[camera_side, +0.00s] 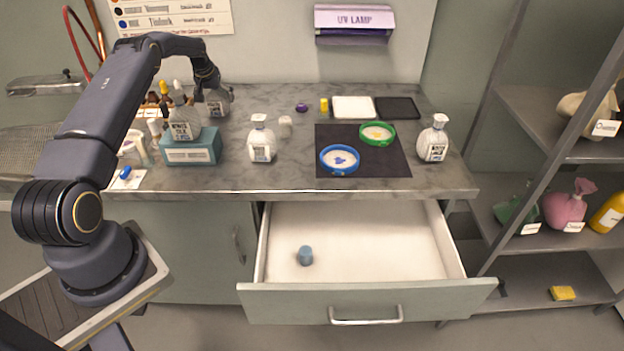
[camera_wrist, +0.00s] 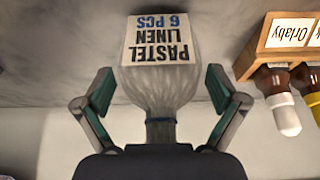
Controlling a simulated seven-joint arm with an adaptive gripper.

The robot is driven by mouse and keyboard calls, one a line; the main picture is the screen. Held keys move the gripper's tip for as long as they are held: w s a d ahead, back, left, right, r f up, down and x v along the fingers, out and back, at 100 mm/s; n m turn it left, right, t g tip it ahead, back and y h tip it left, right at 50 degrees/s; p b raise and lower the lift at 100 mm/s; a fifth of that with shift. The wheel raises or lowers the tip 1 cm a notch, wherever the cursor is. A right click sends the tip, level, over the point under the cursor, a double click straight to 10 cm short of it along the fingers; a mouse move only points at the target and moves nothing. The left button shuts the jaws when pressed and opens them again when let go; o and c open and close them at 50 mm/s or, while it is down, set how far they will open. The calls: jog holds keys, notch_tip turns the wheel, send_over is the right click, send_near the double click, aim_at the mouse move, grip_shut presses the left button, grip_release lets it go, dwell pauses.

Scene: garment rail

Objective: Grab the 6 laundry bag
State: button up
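A pale grey bag labelled "PASTEL LINEN 6 PCS" (camera_wrist: 160,62) fills the middle of the wrist view, upside down there, with its gathered neck towards my gripper. In the side view it is the bag (camera_side: 216,108) at the back left of the counter. My gripper (camera_wrist: 160,82) is open, with one green-padded finger on each side of the bag and visible gaps between. In the side view my gripper (camera_side: 213,88) is above and around the bag's top. Similar bags stand on a teal box (camera_side: 184,124), on the counter (camera_side: 262,140) and at the right (camera_side: 433,140).
A wooden rack (camera_wrist: 285,48) of dropper bottles is close on the wrist view's right. The teal box (camera_side: 193,153) stands in front. A dark mat (camera_side: 396,162) carries blue and green rings.

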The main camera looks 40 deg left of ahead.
jog(key=c, duration=1)
jog(key=shift+c, duration=0.3)
jog(key=shift+r, duration=0.15)
